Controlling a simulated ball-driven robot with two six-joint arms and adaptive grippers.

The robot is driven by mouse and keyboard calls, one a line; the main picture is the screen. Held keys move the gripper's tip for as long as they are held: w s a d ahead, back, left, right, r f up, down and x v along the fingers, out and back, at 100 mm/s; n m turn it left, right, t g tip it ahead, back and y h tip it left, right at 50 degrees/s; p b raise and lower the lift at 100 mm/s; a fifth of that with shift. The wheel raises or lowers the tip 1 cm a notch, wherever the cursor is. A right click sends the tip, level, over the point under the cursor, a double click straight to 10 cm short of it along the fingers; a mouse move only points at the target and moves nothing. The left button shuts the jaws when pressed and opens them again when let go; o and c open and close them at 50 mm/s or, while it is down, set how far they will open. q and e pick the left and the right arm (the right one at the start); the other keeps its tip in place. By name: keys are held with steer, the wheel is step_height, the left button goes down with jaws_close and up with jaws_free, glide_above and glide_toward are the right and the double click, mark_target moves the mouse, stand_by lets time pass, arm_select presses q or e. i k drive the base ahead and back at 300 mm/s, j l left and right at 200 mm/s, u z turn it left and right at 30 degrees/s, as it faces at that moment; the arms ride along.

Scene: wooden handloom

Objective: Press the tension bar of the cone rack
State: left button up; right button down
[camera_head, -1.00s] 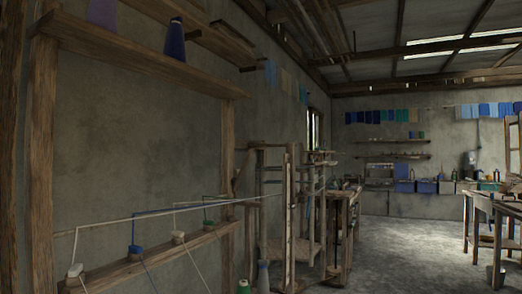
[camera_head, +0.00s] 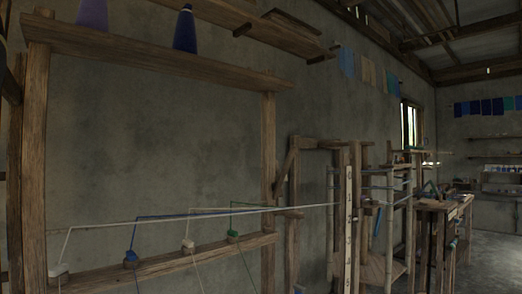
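The cone rack is a wooden frame on the left, with a thick left post (camera_head: 35,150), a right post (camera_head: 268,180) and an upper shelf (camera_head: 160,55). A purple cone (camera_head: 92,14) and a dark blue cone (camera_head: 185,32) stand on that shelf. A lower wooden bar (camera_head: 165,268) crosses the rack and carries small thread holders, white, blue, pale and green (camera_head: 233,236). It looks like the tension bar, though nothing marks it. Threads run from the holders toward the right. Neither of my grippers is in view.
A wooden loom frame (camera_head: 347,215) stands right of the rack, with a wooden table (camera_head: 440,205) beyond it. Grey floor (camera_head: 485,255) shows open at the lower right. Cloth samples (camera_head: 487,107) hang on the far wall.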

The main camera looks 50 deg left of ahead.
mark_target(293, 149)
steer(key=i+u, duration=0.2)
steer(key=u, duration=0.2)
steer(key=i+u, duration=0.45)
steer(key=u, duration=0.3)
steer(key=i+l+u, duration=0.1)
steer(key=u, duration=0.3)
steer(key=i+j+u, duration=0.1)
steer(key=u, duration=0.35)
steer(key=i+u, duration=0.35)
steer(key=u, duration=0.15)
steer(key=i+l+u, duration=0.1)
steer(key=u, duration=0.35)
steer(key=i, duration=0.1)
